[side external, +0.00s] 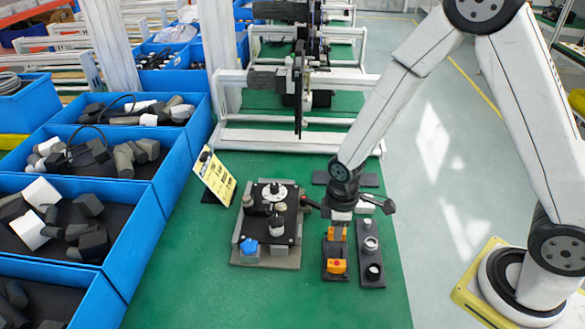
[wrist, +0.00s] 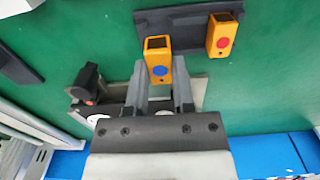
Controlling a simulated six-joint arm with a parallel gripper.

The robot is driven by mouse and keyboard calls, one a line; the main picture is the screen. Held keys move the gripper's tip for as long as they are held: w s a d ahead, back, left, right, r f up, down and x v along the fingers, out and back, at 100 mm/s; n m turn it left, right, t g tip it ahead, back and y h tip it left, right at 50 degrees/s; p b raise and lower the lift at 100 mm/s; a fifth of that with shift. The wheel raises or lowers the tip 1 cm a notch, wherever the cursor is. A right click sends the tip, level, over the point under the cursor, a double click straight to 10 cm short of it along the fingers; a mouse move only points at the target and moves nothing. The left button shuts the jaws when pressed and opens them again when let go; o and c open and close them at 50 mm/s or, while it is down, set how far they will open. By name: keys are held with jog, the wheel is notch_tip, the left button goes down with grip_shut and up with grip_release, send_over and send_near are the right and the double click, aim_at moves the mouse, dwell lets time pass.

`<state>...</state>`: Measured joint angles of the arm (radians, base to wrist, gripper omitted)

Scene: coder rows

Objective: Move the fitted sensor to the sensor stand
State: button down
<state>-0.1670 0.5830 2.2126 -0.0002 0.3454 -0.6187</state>
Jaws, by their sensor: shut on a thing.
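My gripper (wrist: 161,80) is shut on an orange sensor with a blue dot (wrist: 159,60). In the side view this held sensor (side external: 338,233) is upright below my gripper, over the far end of the dark sensor stand (side external: 335,277). The stand's plate also shows in the wrist view (wrist: 188,38). I cannot tell whether the held sensor touches the stand. A second orange sensor with a red dot (side external: 337,266) stands on the near end of the stand; it also shows in the wrist view (wrist: 222,35). My gripper hides part of the stand's far end.
A grey fixture (side external: 249,258) with dark blocks, a white dial and a blue knob stands left of the stand. A dark holder (side external: 371,281) with round parts stands close right. A yellow card (side external: 214,178) leans behind the fixture. Blue bins line the left; the front green table is clear.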

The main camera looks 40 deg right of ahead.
jog(key=shift+f, duration=0.25)
dwell(0.4)
jog(key=shift+f, duration=0.55)
jog(key=shift+f, duration=0.75)
dwell(1.4)
jog(key=shift+c, duration=1.9)
grip_release()
jog(key=shift+r, duration=0.1)
jog(key=shift+r, duration=3.8)
jog(key=shift+d+r, duration=0.1)
